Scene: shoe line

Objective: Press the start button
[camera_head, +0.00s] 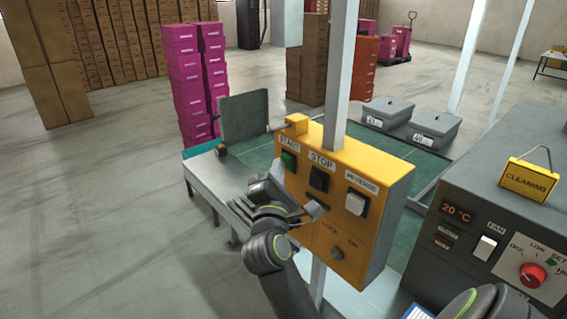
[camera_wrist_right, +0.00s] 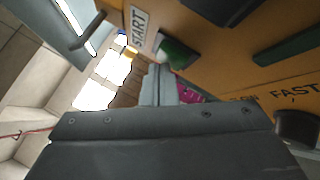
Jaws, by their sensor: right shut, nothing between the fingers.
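The green start button (camera_head: 289,160) is on the upper left of the yellow control box (camera_head: 330,230), under a START label. In the right wrist view the green button (camera_wrist_right: 180,53) shows beside the START label. My right gripper (camera_head: 268,188) is at the left of the box, below the start button. In its wrist view the shut fingers (camera_wrist_right: 159,80) hold nothing, and their tips appear close to the button's lower left. I cannot tell whether they touch it or whether the button is pressed in. My left gripper is not in view.
A black stop button (camera_head: 319,178) and a white button (camera_head: 355,203) sit right of the start button. A grey post (camera_head: 345,75) rises behind the box. A dark machine panel (camera_head: 500,215) stands at the right. Open floor (camera_head: 90,220) lies left.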

